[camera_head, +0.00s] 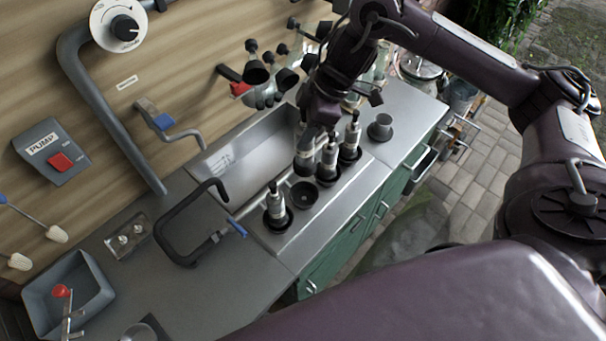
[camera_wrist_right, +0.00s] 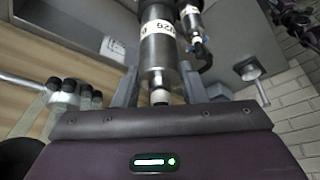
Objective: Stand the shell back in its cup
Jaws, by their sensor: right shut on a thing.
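My right gripper (camera_head: 312,122) is shut on a metal shell (camera_head: 304,150) with a pale label band. The shell hangs dark end down, above or beside the cup row; I cannot tell whether it touches anything. In the right wrist view the shell (camera_wrist_right: 158,55) stands between the fingers of my right gripper (camera_wrist_right: 158,85). An empty dark cup (camera_head: 304,196) sits in the metal rack, left of and nearer than the held shell. Other shells stand upright in cups: one on the left (camera_head: 276,208) and two on the right (camera_head: 328,160) (camera_head: 350,140). My left gripper is not in view.
A steel sink (camera_head: 245,150) lies behind the rack. A black bent handle (camera_head: 185,235) stands left of it. Black-capped items (camera_head: 270,75) hang on the wall. A grey bin (camera_head: 70,295) is at lower left.

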